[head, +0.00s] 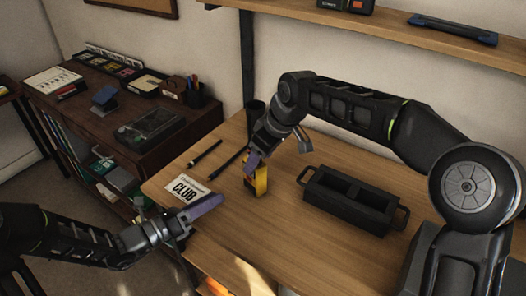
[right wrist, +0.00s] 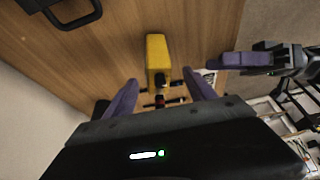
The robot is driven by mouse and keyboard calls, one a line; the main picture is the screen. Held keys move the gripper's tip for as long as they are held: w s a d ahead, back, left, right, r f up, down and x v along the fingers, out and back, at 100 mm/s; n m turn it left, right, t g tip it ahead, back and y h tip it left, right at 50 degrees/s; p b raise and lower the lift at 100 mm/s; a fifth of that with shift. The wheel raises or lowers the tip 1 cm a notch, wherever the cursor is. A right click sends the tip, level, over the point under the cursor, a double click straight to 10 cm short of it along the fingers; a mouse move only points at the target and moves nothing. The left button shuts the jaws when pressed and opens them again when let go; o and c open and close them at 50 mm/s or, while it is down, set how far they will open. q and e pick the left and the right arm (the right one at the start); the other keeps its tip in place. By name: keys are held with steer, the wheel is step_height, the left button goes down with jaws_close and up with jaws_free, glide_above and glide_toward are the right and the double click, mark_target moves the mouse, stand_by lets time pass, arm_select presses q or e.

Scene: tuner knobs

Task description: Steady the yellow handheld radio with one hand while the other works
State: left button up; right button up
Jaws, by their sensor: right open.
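The yellow handheld radio (head: 258,182) stands on the wooden table, its dark face partly hidden by my right gripper in the head view. In the right wrist view the radio (right wrist: 157,56) lies just past my fingertips, roughly centred between them. My right gripper (right wrist: 160,86) is open and empty, its purple fingers apart; in the head view it (head: 253,160) is just above and left of the radio. My left gripper (head: 207,206) is over the table's front left edge, apart from the radio. Its fingers overlap from the side, so its opening is unclear; it also shows in the right wrist view (right wrist: 230,59).
A black two-handled tray (head: 349,200) stands right of the radio. A white CLUB card (head: 187,188) lies near my left gripper, with dark pens (head: 205,153) behind it. Table between radio and tray is clear.

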jaws_close()
stand_by(0.8)
arm_select(q)
steer(key=shift+c, duration=0.3)
arm_select(e)
steer(key=shift+f, duration=0.1)
arm_select(q)
jaws_close()
stand_by(0.9)
stand_by(0.3)
